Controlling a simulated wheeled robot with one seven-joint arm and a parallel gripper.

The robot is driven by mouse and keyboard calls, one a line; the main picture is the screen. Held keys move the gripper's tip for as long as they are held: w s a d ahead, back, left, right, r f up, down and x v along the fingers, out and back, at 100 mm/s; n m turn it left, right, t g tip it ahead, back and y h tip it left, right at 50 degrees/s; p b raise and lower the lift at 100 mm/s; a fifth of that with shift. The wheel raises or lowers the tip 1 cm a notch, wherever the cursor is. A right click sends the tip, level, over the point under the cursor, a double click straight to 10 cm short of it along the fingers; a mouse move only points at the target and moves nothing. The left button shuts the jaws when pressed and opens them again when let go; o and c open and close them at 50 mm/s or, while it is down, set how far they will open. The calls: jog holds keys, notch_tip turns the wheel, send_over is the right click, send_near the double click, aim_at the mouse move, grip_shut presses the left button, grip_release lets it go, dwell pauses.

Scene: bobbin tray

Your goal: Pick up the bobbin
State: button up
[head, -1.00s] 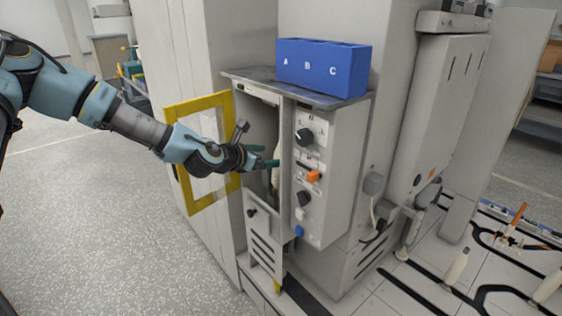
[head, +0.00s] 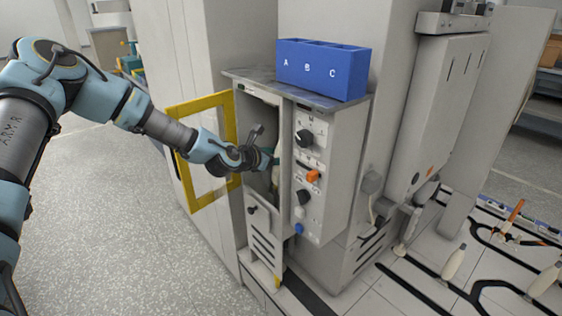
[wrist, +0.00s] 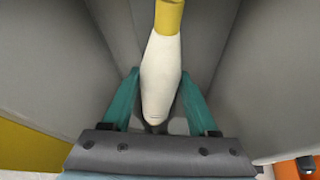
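The bobbin (wrist: 161,75) is white with a yellow end and shows in the wrist view, running from the top edge down between my two teal fingers. My gripper (wrist: 160,76) is open, with one finger on each side of the bobbin's widest part. The gaps at the fingertips look narrow, and I cannot tell whether either finger touches it. In the head view my gripper (head: 268,160) reaches into the open compartment of the grey cabinet (head: 262,100). The bobbin is mostly hidden there by my gripper and the compartment wall.
The yellow-framed door (head: 186,110) stands open at the left. Grey walls close in on both sides of my fingers. A control panel (head: 318,215) with knobs is just right of the opening. A blue box (head: 345,75) marked A, B, C stands on top.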

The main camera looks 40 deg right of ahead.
grip_shut()
jog(key=shift+r, duration=0.15)
jog(key=shift+s+r+b, duration=0.1)
jog(key=shift+r+b, duration=0.2)
jog(key=shift+r, duration=0.25)
jog(key=r, duration=0.2)
jog(key=r+b, duration=0.1)
jog(key=s+r, duration=0.1)
jog(key=r, duration=0.1)
jog(key=shift+r+b, duration=0.3)
jog(key=shift+b, duration=0.05)
jog(key=s+a+b, duration=0.2)
jog(key=a+b, duration=0.1)
jog(key=a, duration=1.1)
